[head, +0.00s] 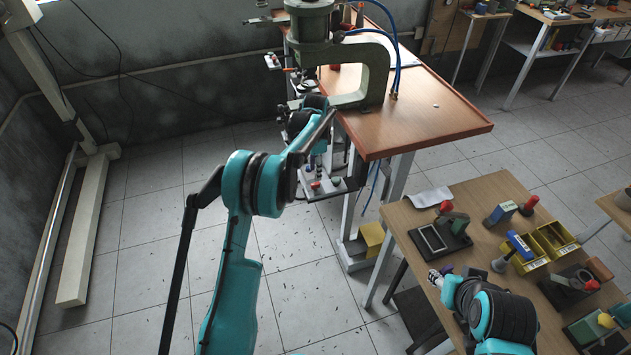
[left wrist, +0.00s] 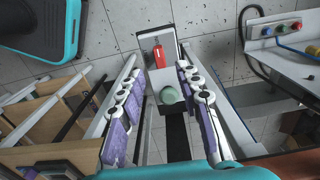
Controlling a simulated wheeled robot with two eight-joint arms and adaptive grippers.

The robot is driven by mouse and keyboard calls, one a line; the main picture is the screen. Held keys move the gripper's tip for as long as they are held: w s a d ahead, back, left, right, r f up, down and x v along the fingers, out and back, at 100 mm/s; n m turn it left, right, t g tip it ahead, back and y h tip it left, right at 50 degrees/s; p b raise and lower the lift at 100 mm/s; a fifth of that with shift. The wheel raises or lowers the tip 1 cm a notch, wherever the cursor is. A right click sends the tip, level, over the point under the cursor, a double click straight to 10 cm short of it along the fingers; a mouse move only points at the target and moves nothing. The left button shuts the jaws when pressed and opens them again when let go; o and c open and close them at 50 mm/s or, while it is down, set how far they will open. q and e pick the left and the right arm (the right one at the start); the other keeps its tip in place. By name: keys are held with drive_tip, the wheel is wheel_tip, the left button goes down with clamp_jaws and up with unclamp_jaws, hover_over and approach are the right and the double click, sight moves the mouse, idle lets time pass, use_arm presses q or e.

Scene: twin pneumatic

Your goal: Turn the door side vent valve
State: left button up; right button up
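I cannot tell which part is the vent valve. A small plate (head: 330,187) with red and green parts shows below the press in the head view. My left gripper (left wrist: 158,72) is open, its purple-padded fingers apart with nothing clearly held; contact with the panel cannot be judged. In the head view it is mostly hidden by my wrist. My right gripper (head: 438,278) is over the right-hand workbench, its opening too small to judge.
A green press (head: 375,75) with blue hoses stands on a brown table (head: 430,115). Another small plate (head: 272,61) with a red part sits at its far left side. The workbench (head: 415,215) holds fixtures and yellow bins (head: 555,238).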

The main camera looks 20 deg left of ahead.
sight(315, 183)
use_arm(q)
wheel_tip(315, 183, down, 6)
drive_tip(key=shift+f+b, duration=0.2)
drive_tip(key=shift+b, duration=0.8)
drive_tip(key=shift+c, duration=0.2)
clamp_jaws()
